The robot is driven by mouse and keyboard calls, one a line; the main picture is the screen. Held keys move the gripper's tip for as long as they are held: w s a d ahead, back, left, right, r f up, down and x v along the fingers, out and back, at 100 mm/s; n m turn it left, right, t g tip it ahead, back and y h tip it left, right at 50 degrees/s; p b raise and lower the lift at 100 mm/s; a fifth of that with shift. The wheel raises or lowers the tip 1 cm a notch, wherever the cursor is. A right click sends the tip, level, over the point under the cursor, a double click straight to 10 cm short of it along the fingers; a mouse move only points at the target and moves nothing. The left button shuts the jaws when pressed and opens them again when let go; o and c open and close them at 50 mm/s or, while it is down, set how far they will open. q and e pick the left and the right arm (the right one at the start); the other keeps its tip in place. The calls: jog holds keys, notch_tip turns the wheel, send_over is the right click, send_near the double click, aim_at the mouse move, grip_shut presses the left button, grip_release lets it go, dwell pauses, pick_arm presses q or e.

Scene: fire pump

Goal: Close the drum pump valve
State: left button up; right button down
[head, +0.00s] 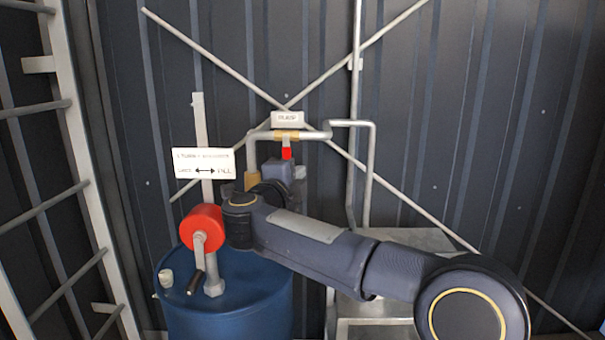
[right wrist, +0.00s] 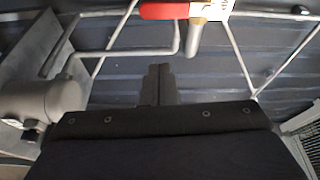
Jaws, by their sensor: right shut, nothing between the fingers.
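The valve has a red handle (head: 287,153) below a brass body (head: 285,135) on the pale pipe, under a small label. In the right wrist view the red handle (right wrist: 165,11) lies across the top edge, beside the brass body (right wrist: 207,9), partly cut off. My right gripper (head: 279,172) is just below the handle in the head view; its fingers are hidden there. In the right wrist view its fingers (right wrist: 160,72) are shut together and empty, with a visible gap to the handle. My left gripper is in neither view.
A blue drum (head: 230,305) with a red hand pump (head: 201,228) and crank stands left of my right arm. A sign (head: 203,163) is above the pump. A ladder (head: 75,150) is at far left. Thin pipes (head: 371,180) and crossed braces run before the dark corrugated wall.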

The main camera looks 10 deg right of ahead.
jog(key=shift+v, duration=1.65)
jog(key=shift+s+d+r, duration=0.1)
jog(key=shift+d+r, duration=0.05)
jog(key=shift+r, duration=0.05)
jog(key=s+d+r+n+t+y, duration=0.2)
jog(key=d+r+n+t+y, duration=0.15)
jog(key=n+y, duration=0.2)
jog(key=s+f+n+y, duration=0.2)
jog(key=s+n+y, duration=0.3)
jog(key=n+y, duration=0.25)
jog(key=s+d+f+n+g, duration=0.1)
jog(key=s+f+n+g, duration=0.2)
jog(key=s+f, duration=0.7)
jog(key=s+d+f+n+g, duration=0.1)
jog(key=s+f+n+g, duration=0.2)
jog(key=s+f, duration=0.7)
jog(key=s+d+f+n+g+y, duration=0.1)
jog(key=s+f+n+g, duration=0.2)
jog(key=s+f+g, duration=0.4)
jog(key=s+f, duration=0.3)
jog(key=shift+s+d, duration=0.35)
jog(key=shift+d, duration=0.05)
